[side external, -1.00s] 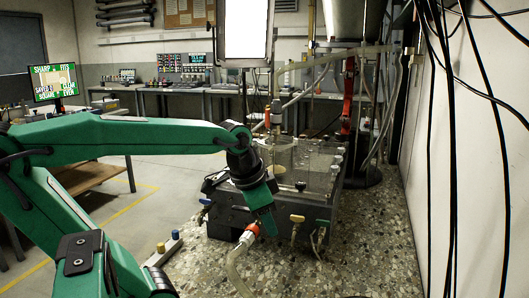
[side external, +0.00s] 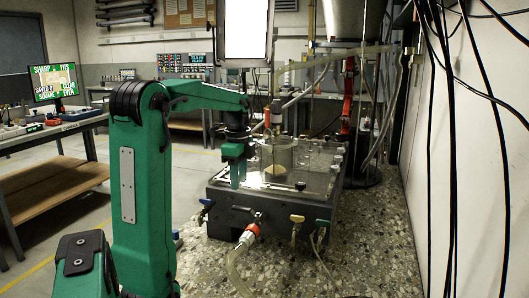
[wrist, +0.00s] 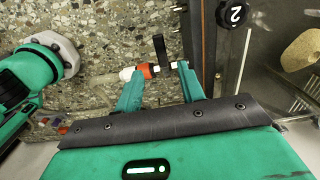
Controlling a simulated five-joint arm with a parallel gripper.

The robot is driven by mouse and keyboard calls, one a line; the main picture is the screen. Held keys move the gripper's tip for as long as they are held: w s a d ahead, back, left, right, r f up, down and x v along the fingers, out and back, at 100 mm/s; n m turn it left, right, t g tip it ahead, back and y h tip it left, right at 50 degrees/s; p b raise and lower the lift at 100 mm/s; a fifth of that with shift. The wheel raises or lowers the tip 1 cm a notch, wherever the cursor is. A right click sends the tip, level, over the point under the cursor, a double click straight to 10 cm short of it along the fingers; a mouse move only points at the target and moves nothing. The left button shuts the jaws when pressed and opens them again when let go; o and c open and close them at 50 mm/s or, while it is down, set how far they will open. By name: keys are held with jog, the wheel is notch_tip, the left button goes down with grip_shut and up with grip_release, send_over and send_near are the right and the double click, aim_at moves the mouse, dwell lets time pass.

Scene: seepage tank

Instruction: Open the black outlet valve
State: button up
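The black outlet valve shows in the wrist view as a dark lever (wrist: 160,48) beside an orange collar (wrist: 145,72). The lever stands crosswise to the outlet pipe. In the side view the orange collar (side external: 252,229) is at the tank's front, with a pale hose hanging from it. The small dark lever (side external: 258,217) is hard to make out there. My gripper (side external: 237,184) points down in front of the tank (side external: 225,222), above the outlet. In the wrist view my gripper (wrist: 160,84) is open and empty, its fingers either side of the outlet in the picture, apparently above it.
Blue (side external: 205,202), yellow (side external: 297,218) and green (side external: 321,223) handles sit along the tank's front. Black cables (side external: 451,150) hang at the right. The speckled bench top (side external: 375,235) is clear at right.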

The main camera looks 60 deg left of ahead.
aim_at(240, 207)
jog(key=shift+a+f, duration=0.1)
jog(key=shift+a, duration=0.05)
jog(key=shift+f, duration=3.85)
grip_shut()
